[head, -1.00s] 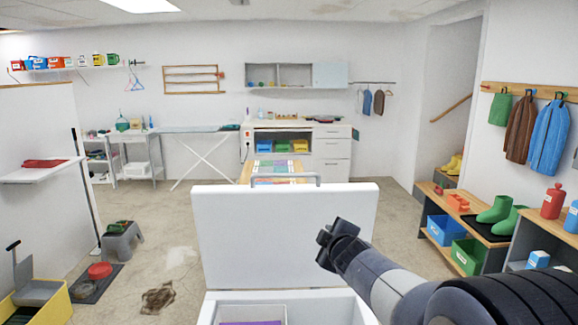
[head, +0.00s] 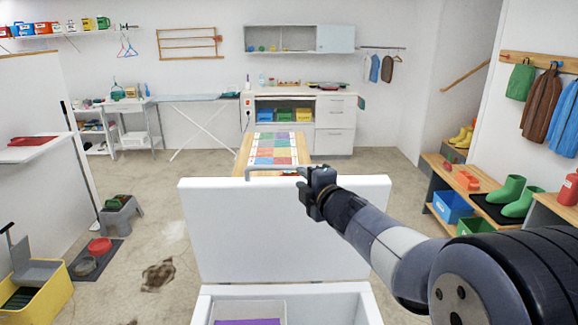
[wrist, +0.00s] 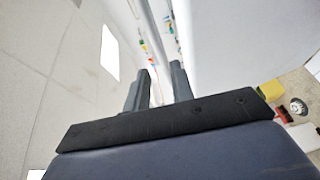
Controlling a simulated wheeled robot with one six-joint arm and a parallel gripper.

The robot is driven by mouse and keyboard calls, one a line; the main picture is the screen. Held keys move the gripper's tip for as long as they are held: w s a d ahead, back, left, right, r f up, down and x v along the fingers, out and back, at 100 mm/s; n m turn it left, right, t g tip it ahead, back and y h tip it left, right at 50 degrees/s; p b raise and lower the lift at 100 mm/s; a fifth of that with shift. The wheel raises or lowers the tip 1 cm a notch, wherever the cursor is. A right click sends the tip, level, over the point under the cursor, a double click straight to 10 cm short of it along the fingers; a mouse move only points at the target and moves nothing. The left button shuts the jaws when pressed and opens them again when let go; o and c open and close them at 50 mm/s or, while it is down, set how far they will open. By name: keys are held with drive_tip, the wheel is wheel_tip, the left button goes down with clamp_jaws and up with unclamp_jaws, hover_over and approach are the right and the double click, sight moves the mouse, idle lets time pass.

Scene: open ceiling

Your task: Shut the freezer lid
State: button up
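The white freezer lid (head: 265,235) stands open and upright at the front of the head view. The freezer body (head: 330,308) is below it, its opening towards me. A thin grey handle (head: 262,170) runs along the lid's top edge. My gripper (head: 306,186) is at the right end of this handle, over the lid's top edge. In the wrist view the two fingers of my gripper (wrist: 158,88) are apart. A pale bar, likely the handle (wrist: 152,35), runs up from between them, and the lid (wrist: 250,45) fills the right side. I cannot tell whether the fingers touch the bar.
A box with something purple (head: 248,318) sits inside the freezer. A table with a coloured patchwork top (head: 278,148) stands behind the lid. A shoe bench (head: 450,185) is at the right, a grey stool (head: 118,215) and yellow box (head: 40,290) at the left.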

sight(290, 170)
drive_tip(key=p+x, duration=0.1)
drive_tip(key=x, duration=0.8)
clamp_jaws()
drive_tip(key=shift+f, duration=0.1)
